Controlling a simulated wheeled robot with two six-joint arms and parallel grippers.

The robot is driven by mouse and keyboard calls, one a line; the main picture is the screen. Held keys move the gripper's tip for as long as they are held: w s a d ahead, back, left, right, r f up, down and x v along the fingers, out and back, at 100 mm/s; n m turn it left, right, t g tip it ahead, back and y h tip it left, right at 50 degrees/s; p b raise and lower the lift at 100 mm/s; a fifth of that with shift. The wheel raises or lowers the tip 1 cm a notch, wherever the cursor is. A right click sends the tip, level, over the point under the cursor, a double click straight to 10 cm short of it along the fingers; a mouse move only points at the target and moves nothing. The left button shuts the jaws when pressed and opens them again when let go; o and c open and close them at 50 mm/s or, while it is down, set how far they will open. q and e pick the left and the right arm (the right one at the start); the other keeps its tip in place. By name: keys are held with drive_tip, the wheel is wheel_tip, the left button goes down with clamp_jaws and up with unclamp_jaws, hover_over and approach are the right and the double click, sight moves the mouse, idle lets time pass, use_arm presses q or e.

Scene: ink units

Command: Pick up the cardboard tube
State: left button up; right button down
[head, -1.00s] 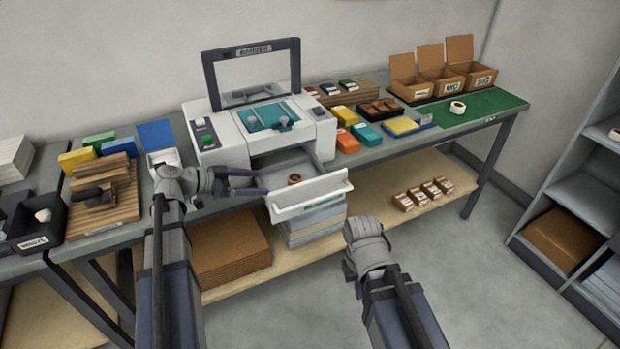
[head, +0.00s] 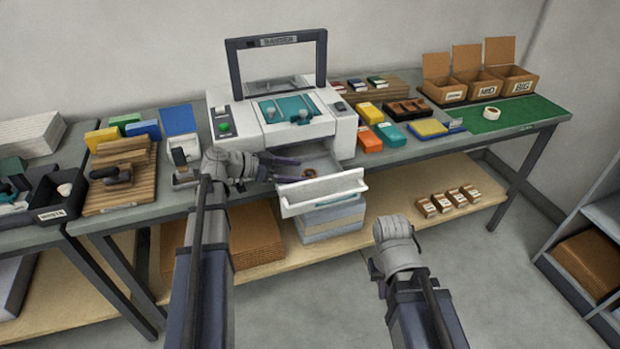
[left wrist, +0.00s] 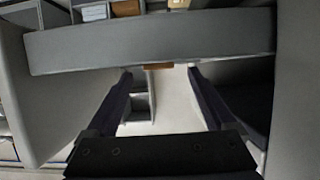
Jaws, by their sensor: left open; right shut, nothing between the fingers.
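A short brown ring, seemingly the cardboard tube (head: 309,173), lies in the pulled-out grey drawer (head: 322,192) of the white printer (head: 285,132). My left gripper (head: 287,170) is open and reaches over the drawer's left side, its dark fingers pointing right, close to the ring. In the left wrist view, the open fingers (left wrist: 159,70) show a small brown patch (left wrist: 158,66) beyond their tips, under a grey bar; I cannot tell whether it is the tube. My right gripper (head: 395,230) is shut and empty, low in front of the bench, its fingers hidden.
The printer's raised frame (head: 277,62) stands above the drawer. Coloured boxes, such as a teal one (head: 391,134), sit right of the printer. A white roll (head: 491,113) is on the green mat (head: 525,112). Small cartons (head: 447,200) lie on the lower shelf. The floor ahead is clear.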

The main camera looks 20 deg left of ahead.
sight(309, 173)
use_arm(q)
drive_tip(key=b+x, duration=0.2)
drive_tip(key=x, duration=0.2)
drive_tip(key=shift+d+f, duration=0.15)
drive_tip(key=shift+f, duration=0.1)
drive_tip(key=shift+w+d, duration=0.25)
drive_tip(key=shift+c, duration=0.3)
drive_tip(key=c, duration=1.3)
wheel_tip(309, 173, up, 10)
drive_tip(key=p, duration=1)
